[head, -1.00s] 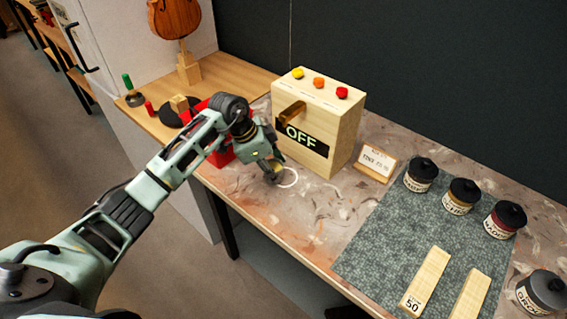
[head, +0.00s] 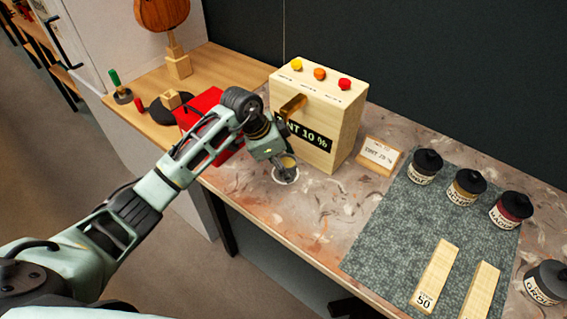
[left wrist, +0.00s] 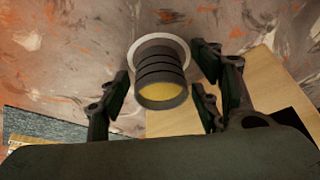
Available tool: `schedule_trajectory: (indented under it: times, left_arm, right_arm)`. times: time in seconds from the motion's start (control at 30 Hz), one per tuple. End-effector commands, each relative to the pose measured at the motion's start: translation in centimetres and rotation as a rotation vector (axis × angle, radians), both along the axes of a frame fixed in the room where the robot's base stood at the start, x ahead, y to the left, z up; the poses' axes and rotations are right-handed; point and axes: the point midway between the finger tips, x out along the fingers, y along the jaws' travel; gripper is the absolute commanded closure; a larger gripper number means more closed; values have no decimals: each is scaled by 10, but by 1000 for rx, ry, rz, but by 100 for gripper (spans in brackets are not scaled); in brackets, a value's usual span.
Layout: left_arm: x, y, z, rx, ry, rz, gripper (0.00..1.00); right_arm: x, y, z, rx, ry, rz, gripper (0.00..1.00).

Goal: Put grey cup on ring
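The grey cup (head: 287,174) stands on the white ring (head: 286,182) in front of the wooden box, with yellowish contents showing inside. In the left wrist view the dark ribbed cup (left wrist: 160,75) has its base inside the white ring (left wrist: 161,40), whose band shows around it. My left gripper (left wrist: 163,88) is open, with fingers on both sides of the cup and a gap at each side. In the head view this gripper (head: 281,161) is right at the cup and hides part of it. My right gripper is in neither view.
The wooden box (head: 335,105) with a lever and coloured buttons stands just behind the cup. A small card (head: 380,154) is right of it, then a grey mat (head: 390,240) with jars and wooden blocks. A red container (head: 205,105) is at left.

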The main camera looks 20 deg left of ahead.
Motion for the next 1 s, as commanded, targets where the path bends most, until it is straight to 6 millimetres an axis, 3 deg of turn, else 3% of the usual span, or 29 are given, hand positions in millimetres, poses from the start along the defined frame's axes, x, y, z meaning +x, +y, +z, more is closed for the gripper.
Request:
schedule_trajectory:
  times: [0.23,0.4,0.8,1.0]
  left_arm:
    - [0,0,1,-1,-1,-1,42]
    - [-4,7,13,0,-2,0,42]
    - [-55,78,10,4,0,1,42]
    - [-69,97,11,0,0,0,42]
  right_arm:
    - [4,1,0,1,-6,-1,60]
    - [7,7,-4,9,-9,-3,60]
    - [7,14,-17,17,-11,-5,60]
    - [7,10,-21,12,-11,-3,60]
